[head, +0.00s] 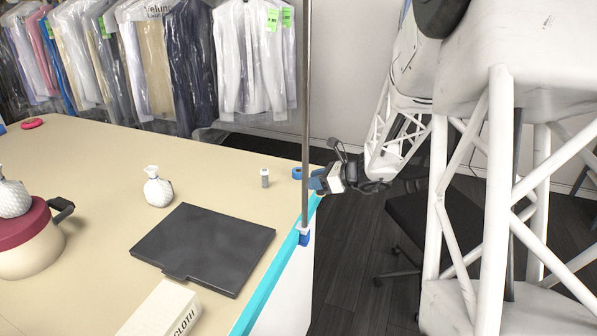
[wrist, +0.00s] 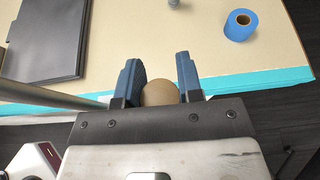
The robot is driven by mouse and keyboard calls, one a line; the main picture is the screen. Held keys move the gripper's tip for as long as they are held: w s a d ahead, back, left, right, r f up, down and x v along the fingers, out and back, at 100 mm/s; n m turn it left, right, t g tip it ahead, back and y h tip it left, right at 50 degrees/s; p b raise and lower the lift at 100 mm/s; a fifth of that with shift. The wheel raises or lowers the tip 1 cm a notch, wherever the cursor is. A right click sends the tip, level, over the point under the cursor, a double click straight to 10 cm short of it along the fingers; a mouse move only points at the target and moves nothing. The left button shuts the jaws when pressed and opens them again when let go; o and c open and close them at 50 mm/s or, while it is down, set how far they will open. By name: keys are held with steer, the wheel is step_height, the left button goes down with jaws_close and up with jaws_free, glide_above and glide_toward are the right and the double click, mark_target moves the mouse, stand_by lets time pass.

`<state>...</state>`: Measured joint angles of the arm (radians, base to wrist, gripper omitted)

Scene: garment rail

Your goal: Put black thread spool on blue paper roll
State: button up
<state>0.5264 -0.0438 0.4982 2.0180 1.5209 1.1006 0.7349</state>
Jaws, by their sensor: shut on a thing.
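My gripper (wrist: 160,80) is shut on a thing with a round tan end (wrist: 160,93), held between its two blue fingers. I take it to be the black thread spool, seen end-on; its thread side is hidden and no black shows. In the head view the blue paper roll (head: 297,173) is near the table's right edge, just left of my gripper (head: 317,181), which hovers by that edge.
A small grey-white bottle or spool (head: 264,178) stands left of the roll. A thin metal pole (head: 305,100) rises at the table edge. A black folder (head: 205,247), white bottle (head: 158,190) and cloth box (head: 165,312) occupy the table (head: 110,150). Garments hang behind.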

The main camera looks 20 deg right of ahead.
steer(key=shift+n+g+y, duration=0.4)
steer(key=shift+n+y, duration=0.1)
steer(key=shift+n, duration=0.1)
steer(key=w+a+r, duration=0.2)
steer(key=a+r, duration=0.1)
steer(key=shift+a+r, duration=0.1)
steer(key=shift+a, duration=0.05)
steer(key=shift+w, duration=0.15)
glide_above(294, 169)
steer(key=shift+a+f, duration=0.1)
steer(key=shift+f, duration=0.7)
steer(key=shift+f, duration=1.75)
steer(key=shift+f, duration=0.1)
steer(key=o, duration=0.9)
